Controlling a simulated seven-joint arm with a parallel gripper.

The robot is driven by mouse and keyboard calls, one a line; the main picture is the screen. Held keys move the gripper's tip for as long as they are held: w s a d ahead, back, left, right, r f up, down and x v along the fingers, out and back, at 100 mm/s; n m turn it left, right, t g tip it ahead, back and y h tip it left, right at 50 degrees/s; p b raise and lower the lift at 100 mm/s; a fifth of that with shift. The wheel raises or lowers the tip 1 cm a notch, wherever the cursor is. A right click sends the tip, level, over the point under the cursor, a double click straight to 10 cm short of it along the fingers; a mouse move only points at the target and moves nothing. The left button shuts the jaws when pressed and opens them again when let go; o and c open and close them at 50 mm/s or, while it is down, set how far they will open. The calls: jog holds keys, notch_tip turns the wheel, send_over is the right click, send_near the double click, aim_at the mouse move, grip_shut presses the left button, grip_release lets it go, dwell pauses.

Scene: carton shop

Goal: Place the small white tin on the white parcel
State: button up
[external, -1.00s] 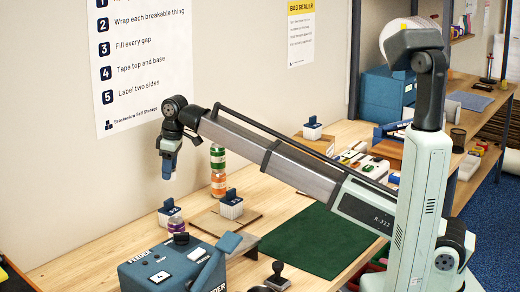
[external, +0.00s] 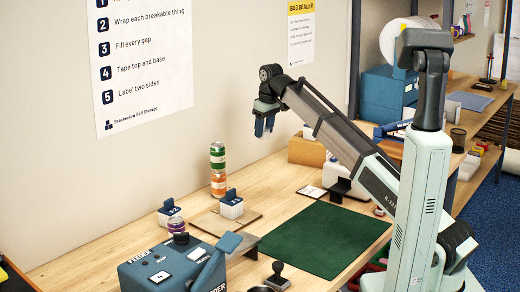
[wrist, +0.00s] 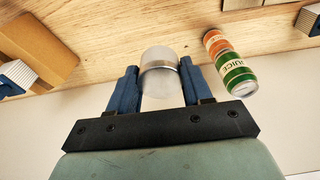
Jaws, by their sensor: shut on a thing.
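My gripper (external: 265,128) is raised above the back of the workbench, with its fingers pointing down. In the wrist view, its blue fingers (wrist: 157,88) are shut on the small white tin (wrist: 160,72), a pale cylinder with a lighter end. The tin cannot be made out clearly in the external view.
Stacked juice cans (external: 217,170) stand by the wall, left of my gripper, and show in the wrist view (wrist: 230,62). A brown box (external: 306,151) stands at the back. A green mat (external: 315,240) lies clear in front. The blue feeder (external: 165,268) is at front left.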

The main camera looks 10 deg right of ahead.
jog(key=w+d+f+m, duration=0.25)
jog(key=w+d, duration=0.25)
jog(key=d, duration=0.7)
jog(key=w+d+f+m+h, duration=0.1)
jog(key=w+d+m, duration=0.3)
jog(key=d, duration=0.9)
jog(key=w+d+f+m, duration=0.1)
jog(key=w+d, duration=0.6)
jog(key=d, duration=0.5)
jog(key=w+d+f+m, duration=0.1)
jog(key=w+d, duration=0.3)
jog(key=w, duration=0.3)
jog(key=w+d+f, duration=0.1)
jog(key=w+d, duration=0.2)
jog(key=w, duration=0.4)
jog(key=shift+t, duration=0.3)
jog(key=shift+d+f, duration=0.15)
jog(key=shift+f, duration=4.6)
jog(key=shift+f, duration=0.2)
jog(key=o, duration=1.1)
jog(key=shift+c, duration=0.2)
